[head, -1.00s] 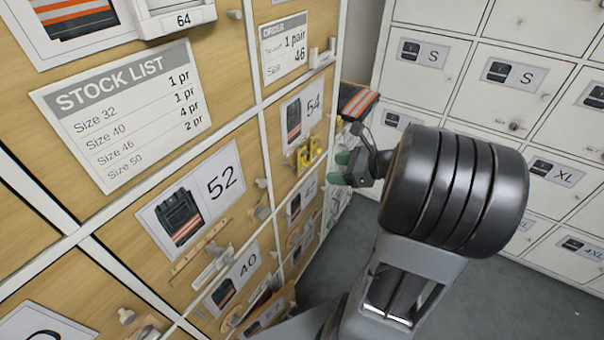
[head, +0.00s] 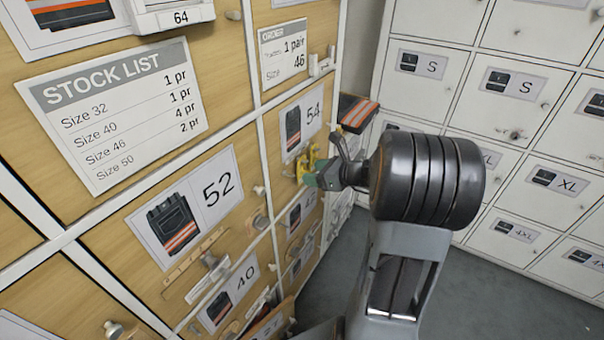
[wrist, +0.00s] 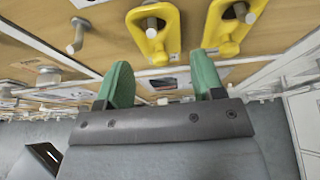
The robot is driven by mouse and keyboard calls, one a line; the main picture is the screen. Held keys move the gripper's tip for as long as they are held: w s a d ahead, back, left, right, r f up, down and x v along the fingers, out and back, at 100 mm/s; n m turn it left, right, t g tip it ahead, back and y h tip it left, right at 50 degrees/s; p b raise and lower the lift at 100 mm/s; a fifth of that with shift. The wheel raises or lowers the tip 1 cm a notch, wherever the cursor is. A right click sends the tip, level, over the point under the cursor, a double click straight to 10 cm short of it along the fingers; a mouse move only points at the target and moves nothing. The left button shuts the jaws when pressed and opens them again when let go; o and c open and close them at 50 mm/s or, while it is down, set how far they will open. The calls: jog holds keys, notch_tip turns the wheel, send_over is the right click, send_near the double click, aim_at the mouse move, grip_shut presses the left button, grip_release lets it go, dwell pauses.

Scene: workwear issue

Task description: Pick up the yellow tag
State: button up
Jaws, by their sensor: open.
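Two yellow tags hang side by side on pegs on the wooden door marked 54. In the wrist view the left yellow tag (wrist: 158,42) and the right yellow tag (wrist: 228,30) are both just beyond the fingers, each with a metal peg through its opening. In the head view the yellow tags (head: 307,160) are partly hidden by my gripper (head: 320,178). My gripper's green fingers (wrist: 164,75) are open with nothing between them. The left tag's lower end lines up with the gap. I cannot tell whether a finger touches a tag.
The wooden cabinet front carries several knobs and pegs, a stock list sign (head: 118,112) and a 52 label (head: 190,205). White lockers (head: 515,130) stand at the right. A dark folded garment with orange stripes (head: 357,113) is behind my gripper. Grey floor is clear below.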

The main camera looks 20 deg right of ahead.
aim_at(307, 171)
jog(key=shift+x, duration=1.65)
jog(key=shift+c, duration=0.3)
jog(key=c, duration=0.6)
